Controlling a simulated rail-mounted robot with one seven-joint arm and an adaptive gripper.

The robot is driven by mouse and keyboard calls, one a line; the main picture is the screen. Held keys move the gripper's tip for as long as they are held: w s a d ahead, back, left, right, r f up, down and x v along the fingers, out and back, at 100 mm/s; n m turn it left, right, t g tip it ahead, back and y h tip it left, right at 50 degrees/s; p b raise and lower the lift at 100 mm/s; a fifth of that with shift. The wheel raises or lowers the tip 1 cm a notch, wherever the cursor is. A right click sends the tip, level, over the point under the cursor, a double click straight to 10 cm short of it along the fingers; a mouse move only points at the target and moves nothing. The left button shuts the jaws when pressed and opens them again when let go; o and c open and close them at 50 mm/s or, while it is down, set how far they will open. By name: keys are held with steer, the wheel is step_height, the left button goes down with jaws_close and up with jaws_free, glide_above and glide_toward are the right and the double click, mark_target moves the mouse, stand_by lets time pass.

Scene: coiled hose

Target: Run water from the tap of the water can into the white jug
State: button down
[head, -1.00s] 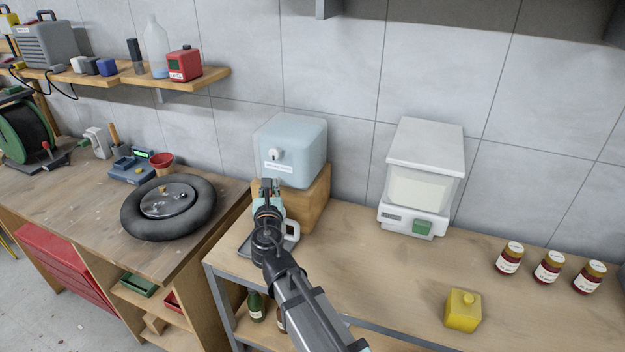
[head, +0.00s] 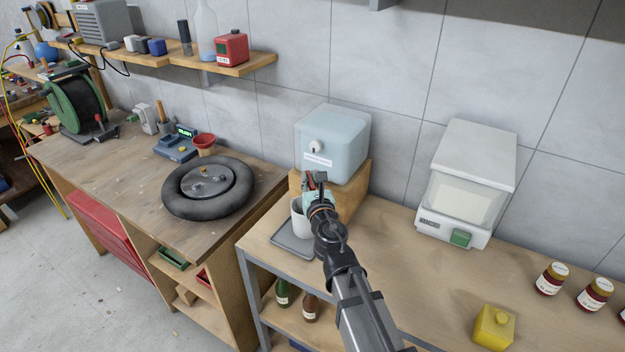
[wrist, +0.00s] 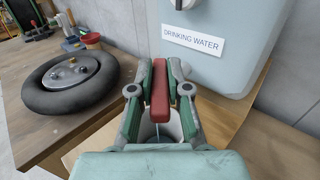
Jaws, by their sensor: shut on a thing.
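The water can (head: 333,140) is a pale blue box with a "DRINKING WATER" label, raised on a wooden block. Its red tap lever (wrist: 160,92) shows in the wrist view. My gripper (wrist: 160,80) is shut on this lever, with a finger on each side; it also shows in the head view (head: 317,182), below the can's front. The white jug (head: 298,218) stands on a dark tray below the gripper, partly hidden by my arm. In the wrist view, part of it shows between the fingers. A thin pale line shows there, but I cannot tell if it is water.
A white balance-like box (head: 470,185) stands to the right, with a yellow container (head: 494,326) and labelled jars (head: 551,278) nearer the front. A black ring-shaped tube (head: 180,205) lies on the left bench. The bench between tray and balance is largely clear.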

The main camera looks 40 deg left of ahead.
mark_target(313, 189)
steer(key=c, duration=1.1)
jaws_free()
steer(key=v, duration=0.7)
steer(key=shift+s+d, duration=0.2)
